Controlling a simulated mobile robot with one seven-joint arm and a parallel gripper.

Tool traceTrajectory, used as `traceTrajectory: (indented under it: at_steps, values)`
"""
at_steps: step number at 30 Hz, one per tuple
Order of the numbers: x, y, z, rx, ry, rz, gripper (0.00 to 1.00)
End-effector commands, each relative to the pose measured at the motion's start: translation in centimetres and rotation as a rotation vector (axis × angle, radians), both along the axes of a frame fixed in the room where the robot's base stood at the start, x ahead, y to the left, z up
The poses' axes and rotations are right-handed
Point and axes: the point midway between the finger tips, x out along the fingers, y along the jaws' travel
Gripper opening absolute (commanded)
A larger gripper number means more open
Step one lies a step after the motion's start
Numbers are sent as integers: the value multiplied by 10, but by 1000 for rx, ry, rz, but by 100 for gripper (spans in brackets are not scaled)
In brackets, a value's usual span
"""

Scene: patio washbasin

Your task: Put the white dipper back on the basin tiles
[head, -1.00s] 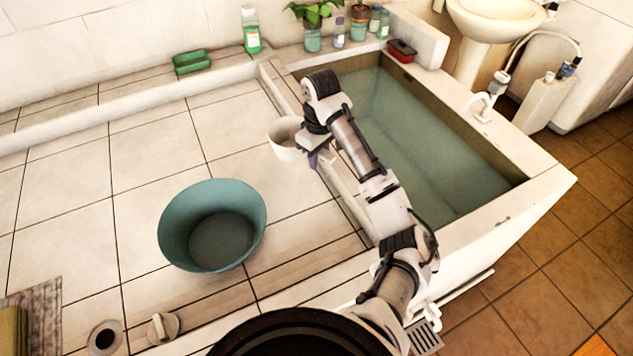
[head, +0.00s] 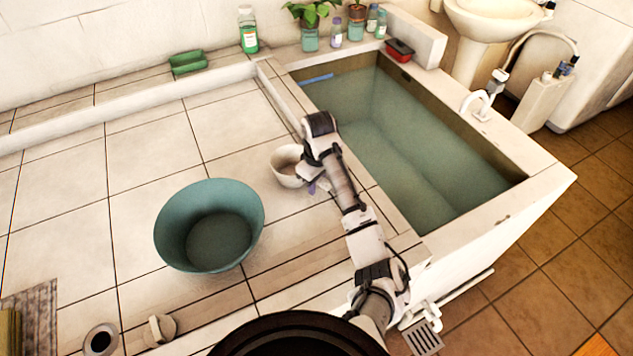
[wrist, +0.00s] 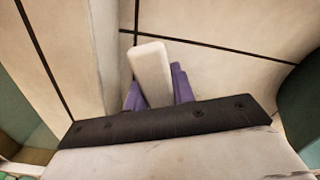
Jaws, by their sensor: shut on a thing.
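The white dipper (head: 284,166) is a cup with its mouth facing up, over the tiled basin top (head: 240,121) just left of the water tank's edge. It looks low, close to the tiles; I cannot tell whether its base touches them. My gripper (head: 319,186) is at the dipper's right side. In the wrist view, the purple fingers of my gripper (wrist: 158,88) are shut on the pale dipper handle (wrist: 151,68), with tiles beyond. The dipper's cup cannot be made out in that view.
A teal tub (head: 170,229) stands to the left of the dipper. The water-filled tank (head: 400,150) lies to the right behind a raised ledge. A green soap dish (head: 188,63), bottles and plants line the back. Bare tiles lie behind the tub.

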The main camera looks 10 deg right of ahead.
Motion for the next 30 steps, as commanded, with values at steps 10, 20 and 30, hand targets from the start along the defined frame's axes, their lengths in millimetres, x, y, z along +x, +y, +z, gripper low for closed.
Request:
traceTrajectory:
  at_steps: [10,20,30]
  values:
    - [0,0,-2,0,0,0,47]
    - [1,0,5,-1,-2,1,47]
    - [-1,-3,79,-7,-4,0,47]
